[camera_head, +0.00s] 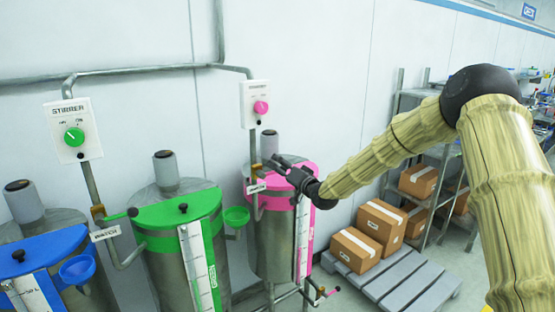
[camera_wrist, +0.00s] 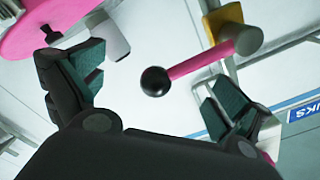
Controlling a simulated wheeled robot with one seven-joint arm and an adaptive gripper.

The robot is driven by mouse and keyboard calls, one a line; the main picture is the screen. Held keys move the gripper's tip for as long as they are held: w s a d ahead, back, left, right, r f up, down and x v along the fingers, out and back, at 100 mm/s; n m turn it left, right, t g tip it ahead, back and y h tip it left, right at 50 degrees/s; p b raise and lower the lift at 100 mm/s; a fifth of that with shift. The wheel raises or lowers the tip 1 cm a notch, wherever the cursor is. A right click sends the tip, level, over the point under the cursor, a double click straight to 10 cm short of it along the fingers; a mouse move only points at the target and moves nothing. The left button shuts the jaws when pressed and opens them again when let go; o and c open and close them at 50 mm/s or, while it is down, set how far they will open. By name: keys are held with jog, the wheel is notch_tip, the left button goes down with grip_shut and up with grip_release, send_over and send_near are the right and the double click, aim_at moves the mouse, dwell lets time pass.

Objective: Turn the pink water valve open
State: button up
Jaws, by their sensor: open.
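The pink water valve (camera_wrist: 193,63) shows in the wrist view as a pink lever. It has a black ball end and joins a brass-coloured fitting on a pipe. In the head view my gripper (camera_head: 277,168) is at the upper left of the pink-lidded drum (camera_head: 272,240) and hides most of the valve. In the wrist view my gripper (camera_wrist: 150,75) is open. The lever's ball end lies between its two fingers, with space on both sides and no visible contact.
The drum's pink lid (camera_wrist: 45,25) is close to the left finger in the wrist view. The green drum (camera_head: 180,240) and blue drum (camera_head: 45,260) stand to the left. Boxes (camera_head: 355,250) on a grey pallet (camera_head: 415,287) are to the right. A pink stirrer switch (camera_head: 260,107) is on the wall above.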

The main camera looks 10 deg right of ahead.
jog(key=shift+s+a+r, duration=0.1)
jog(key=shift+a+r, duration=0.1)
jog(key=shift+a, duration=0.05)
jog(key=shift+r, duration=0.1)
